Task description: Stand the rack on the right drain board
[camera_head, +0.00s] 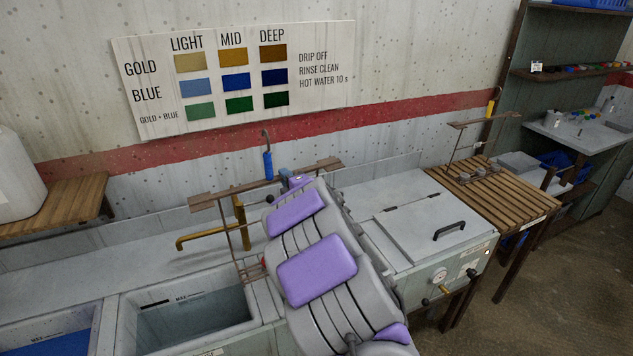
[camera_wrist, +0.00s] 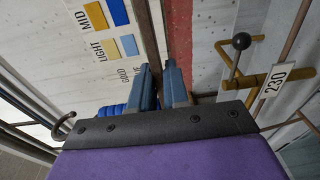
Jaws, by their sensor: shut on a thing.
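The rack has a wooden bar (camera_head: 220,197), a hook with a blue grip (camera_head: 268,165) on top and thin rods running down. My gripper (camera_head: 293,182) is shut on the rack near the bar, mostly hidden behind my purple and grey arm. The rack's lower end shows by the right rim of the open vat; I cannot tell if it touches. In the wrist view, my blue fingers (camera_wrist: 160,88) are close together, with the blue grip (camera_wrist: 112,110) and hook beside them. The right drain board (camera_head: 505,200) is a slatted wooden stand at the right.
Another rack with a yellow grip (camera_head: 490,107) stands at the back of the right drain board, with grey pieces at its base. The board's front slats are clear. A lidded bath (camera_head: 420,225) lies between.

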